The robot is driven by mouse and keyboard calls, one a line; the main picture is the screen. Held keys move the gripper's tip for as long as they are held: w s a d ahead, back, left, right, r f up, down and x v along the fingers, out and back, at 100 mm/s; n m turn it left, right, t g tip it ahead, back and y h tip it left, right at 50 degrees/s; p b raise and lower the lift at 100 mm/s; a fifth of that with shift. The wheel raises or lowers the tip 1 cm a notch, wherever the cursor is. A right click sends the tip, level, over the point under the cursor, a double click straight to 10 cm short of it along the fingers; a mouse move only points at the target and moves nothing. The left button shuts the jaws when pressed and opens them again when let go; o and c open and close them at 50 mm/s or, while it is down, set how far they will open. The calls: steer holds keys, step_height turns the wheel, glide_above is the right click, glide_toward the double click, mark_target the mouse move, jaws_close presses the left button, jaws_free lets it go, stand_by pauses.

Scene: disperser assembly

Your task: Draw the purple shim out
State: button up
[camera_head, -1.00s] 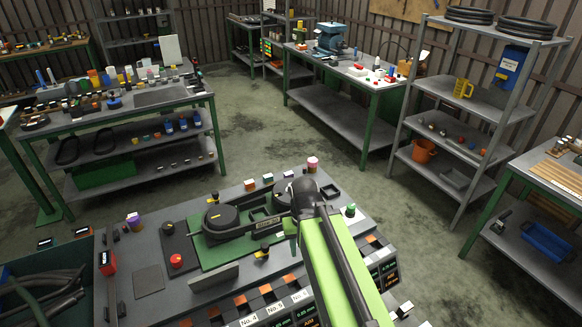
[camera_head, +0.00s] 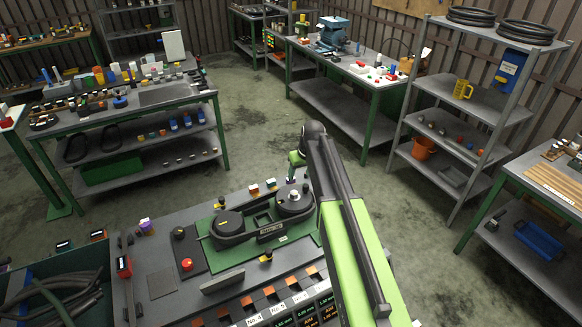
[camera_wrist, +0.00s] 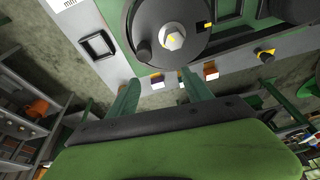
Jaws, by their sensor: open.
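I cannot make out a shim for certain. A small purple piece with a pale top (camera_head: 147,227) stands at the left back of the near bench, far left of my gripper; I cannot tell whether it is the shim. The black belt housing (camera_head: 232,228) lies on a green plate, with a round hub (camera_head: 294,200) at its right end. My gripper (camera_wrist: 160,88) is open, its two green fingers apart, and nothing shows held between them. The wrist view shows a black disc with a silver hex nut (camera_wrist: 172,38) just beyond the fingers. In the head view my arm hides part of the gripper.
Small blocks stand along the bench's back edge, one with an orange face (camera_wrist: 211,71). A square black frame (camera_wrist: 98,45) lies near the disc. A red button (camera_head: 186,264) and a bin of hoses (camera_head: 55,290) are at the left. Open floor lies behind the bench.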

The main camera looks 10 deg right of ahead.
steer(key=w+d+r, duration=0.1)
steer(key=w, duration=0.7)
steer(key=shift+n+t, duration=0.4)
steer(key=shift+t, duration=0.1)
steer(key=b+x, duration=1)
steer(key=x, duration=0.1)
steer(key=b+x, duration=0.5)
steer(key=x, duration=0.1)
steer(key=shift+s+a+f+b, duration=0.15)
steer(key=shift+s+b, duration=0.1)
steer(key=shift+b, duration=0.15)
jaws_close()
